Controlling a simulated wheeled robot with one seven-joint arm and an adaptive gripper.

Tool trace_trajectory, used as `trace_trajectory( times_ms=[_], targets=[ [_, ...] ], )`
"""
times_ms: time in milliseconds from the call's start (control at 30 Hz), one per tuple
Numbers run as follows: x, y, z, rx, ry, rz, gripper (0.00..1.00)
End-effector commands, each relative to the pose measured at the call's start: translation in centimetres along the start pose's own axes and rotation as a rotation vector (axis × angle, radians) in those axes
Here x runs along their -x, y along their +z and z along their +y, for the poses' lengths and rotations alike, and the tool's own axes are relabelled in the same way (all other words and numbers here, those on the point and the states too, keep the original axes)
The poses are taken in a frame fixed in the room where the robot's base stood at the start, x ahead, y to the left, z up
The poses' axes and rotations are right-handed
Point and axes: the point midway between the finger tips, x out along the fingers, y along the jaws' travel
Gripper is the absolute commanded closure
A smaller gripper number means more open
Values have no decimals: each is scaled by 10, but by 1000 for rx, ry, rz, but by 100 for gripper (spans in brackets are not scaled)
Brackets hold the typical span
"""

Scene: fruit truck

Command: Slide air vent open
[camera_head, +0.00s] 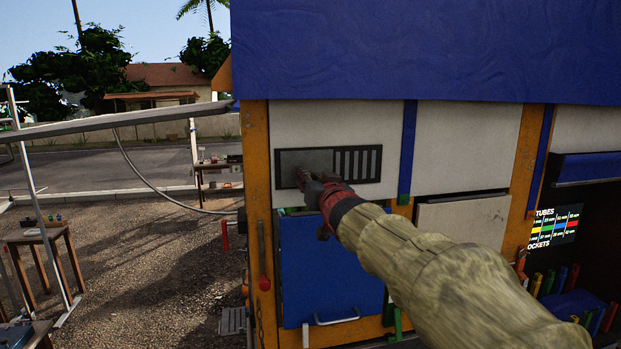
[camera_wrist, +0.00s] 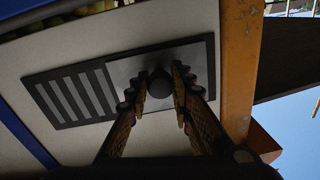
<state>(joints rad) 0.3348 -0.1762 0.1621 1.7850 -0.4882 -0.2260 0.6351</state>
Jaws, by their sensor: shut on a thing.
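The air vent (camera_head: 333,148) is a dark rectangular frame on the white upper panel of the truck. A plain grey plate (camera_head: 318,160) fills its left part, and upright slots (camera_head: 358,162) show at its right. In the wrist view the picture is turned, so the slots (camera_wrist: 75,95) lie at left and the grey plate (camera_wrist: 122,70) at right. My gripper (camera_head: 304,180) is at the left part of the vent. In the wrist view my gripper (camera_wrist: 157,84) is shut on the vent's dark round knob (camera_wrist: 160,81), with one finger on each side.
An orange post (camera_head: 257,180) stands just left of the vent. A blue panel (camera_head: 330,260) with a handle hangs below it, and a blue awning (camera_head: 420,50) juts out above. A light panel (camera_head: 465,220) is at right. Open gravel ground (camera_head: 150,260) lies to the left.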

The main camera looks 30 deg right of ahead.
Motion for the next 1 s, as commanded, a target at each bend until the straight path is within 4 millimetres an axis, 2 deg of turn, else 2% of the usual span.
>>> trace_trajectory(
  times_ms=[167,200,500,833,1000],
  targets=[
    [0,1,-1,0,-3,0,100],
    [0,1,-1,0,-3,0,76],
    [0,1,-1,0,-1,-1,59],
    [1,0,0,0,0,0,58],
    [16,-1,0,2,0,1,58]
  ],
)
